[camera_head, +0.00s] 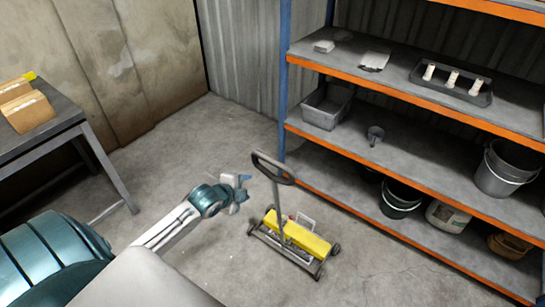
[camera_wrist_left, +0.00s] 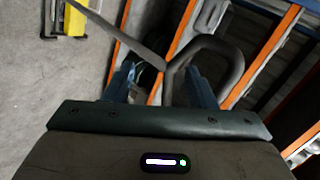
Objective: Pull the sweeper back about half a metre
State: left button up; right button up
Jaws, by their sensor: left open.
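The sweeper (camera_head: 296,238) stands on the concrete floor, a yellow low body on small wheels with a grey shaft leaning up to a dark loop handle (camera_head: 273,168). My left gripper (camera_head: 243,192) is open, just left of the handle in the head view. In the left wrist view the loop handle (camera_wrist_left: 232,62) lies ahead of the open jaws (camera_wrist_left: 160,86), with its neck between the fingers and its loop reaching past the right finger. I see no grip on it. The yellow body (camera_wrist_left: 75,18) shows at the top left there. My right gripper is not in view.
An orange and blue shelf rack (camera_head: 345,153) stands close behind and right of the sweeper, holding buckets (camera_head: 400,196), a grey bin (camera_head: 326,106) and trays. A table (camera_head: 62,118) with card boxes (camera_head: 26,108) is at the left. The floor (camera_head: 190,140) between is clear.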

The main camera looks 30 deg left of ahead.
aim_at(270, 162)
pick_arm(q)
notch_tip(270, 162, up, 10)
jog(key=d+m+t+h, duration=0.1)
jog(key=d+m, duration=0.2)
jog(key=shift+m, duration=0.3)
jog(key=b+x, duration=0.2)
jog(key=x, duration=0.1)
jog(key=b+x, duration=0.2)
jog(key=x, duration=0.2)
jog(key=b+x, duration=0.2)
jog(key=x, duration=0.1)
jog(key=shift+w+d+r, duration=0.1)
jog(key=shift+w+r, duration=0.15)
jog(key=shift+w, duration=0.2)
jog(key=shift+w+f+b, duration=0.15)
jog(key=shift+w+b, duration=0.15)
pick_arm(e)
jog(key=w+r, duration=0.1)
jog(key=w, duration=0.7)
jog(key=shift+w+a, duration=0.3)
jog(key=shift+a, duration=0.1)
pick_arm(q)
grip_shut()
